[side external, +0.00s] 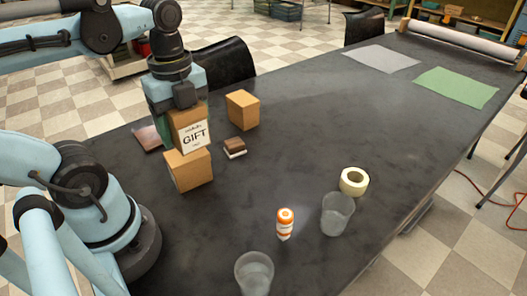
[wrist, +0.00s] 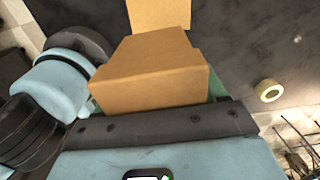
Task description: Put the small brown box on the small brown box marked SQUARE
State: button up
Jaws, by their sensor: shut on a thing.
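My gripper (side external: 180,108) is shut on a small brown box (side external: 194,133) with a white label reading GIFT. In the wrist view the held box (wrist: 150,75) fills the middle, its label out of sight. In the side view a plain-looking brown box (side external: 188,170) stands on the table just below the held one; I cannot tell if they touch. Another brown box (side external: 242,110) stands apart to the right and farther back. No SQUARE mark shows on either. A brown box (wrist: 160,14) also shows beyond the held one in the wrist view; I cannot tell which.
Toward the front are an orange-and-white bottle (side external: 285,223), two clear cups (side external: 338,213) (side external: 254,272) and a tape roll (side external: 354,181). The table's middle is clear.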

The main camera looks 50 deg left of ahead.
jog(key=a+f, duration=0.2)
jog(key=a, duration=0.1)
jog(key=a+f, duration=0.1)
jog(key=a, duration=0.1)
jog(key=shift+w, duration=0.4)
jog(key=shift+f, duration=2)
jog(key=shift+f, duration=0.15)
jog(key=o, duration=1.1)
notch_tip(320, 180, up, 12)
